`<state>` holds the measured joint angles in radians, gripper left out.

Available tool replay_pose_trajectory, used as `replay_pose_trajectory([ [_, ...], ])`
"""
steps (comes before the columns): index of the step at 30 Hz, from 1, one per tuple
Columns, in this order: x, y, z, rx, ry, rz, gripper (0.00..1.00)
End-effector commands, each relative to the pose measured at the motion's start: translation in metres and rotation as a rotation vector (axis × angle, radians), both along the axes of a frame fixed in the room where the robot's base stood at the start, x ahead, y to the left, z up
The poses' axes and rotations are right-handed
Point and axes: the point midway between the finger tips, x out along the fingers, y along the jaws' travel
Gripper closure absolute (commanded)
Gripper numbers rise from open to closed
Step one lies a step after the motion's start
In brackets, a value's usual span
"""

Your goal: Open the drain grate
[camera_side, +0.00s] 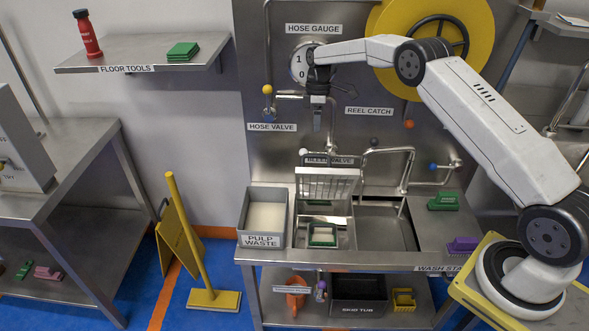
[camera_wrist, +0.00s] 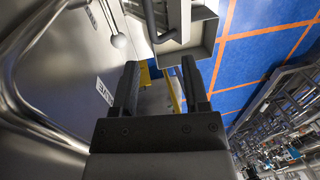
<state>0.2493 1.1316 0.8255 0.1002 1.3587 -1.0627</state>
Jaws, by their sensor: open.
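The drain grate (camera_side: 327,184), a slotted metal panel, stands raised and nearly upright at the back of the left sink basin in the side view. The basin (camera_side: 300,228) below it is uncovered, and a green-rimmed pale item (camera_side: 323,235) sits inside. My gripper (camera_side: 317,128) points down above the grate, in front of the steel back panel, apart from the grate. In the wrist view, my gripper (camera_wrist: 160,68) shows its two dark fingers spread with nothing between them. The sign behind the grate, reading partly "VALVE", is half hidden by it.
A grey pulp waste bin (camera_side: 264,211) stands left of the basin. A curved faucet pipe (camera_side: 408,165) rises at the right. The hose valve pipe (camera_side: 287,96) is left of my gripper. Green (camera_side: 443,201) and purple (camera_side: 462,246) brushes lie on the right counter.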

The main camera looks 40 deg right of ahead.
Motion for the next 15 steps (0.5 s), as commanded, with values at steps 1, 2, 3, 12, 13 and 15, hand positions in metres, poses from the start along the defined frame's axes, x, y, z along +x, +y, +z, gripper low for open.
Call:
replay_pose_trajectory([
  [1,0.0,0.0,0.0,0.0,0.0,0.0,0.42],
  [2,0.0,0.0,0.0,0.0,0.0,0.0,0.42],
  [3,0.0,0.0,0.0,0.0,0.0,0.0,0.42],
  [12,-0.0006,0.0022,0.0007,-0.003,-0.014,0.05,1.0],
  [13,-0.0009,0.0029,0.001,-0.003,-0.018,0.066,1.0],
  [15,-0.002,0.0048,0.001,-0.005,-0.028,0.111,1.0],
])
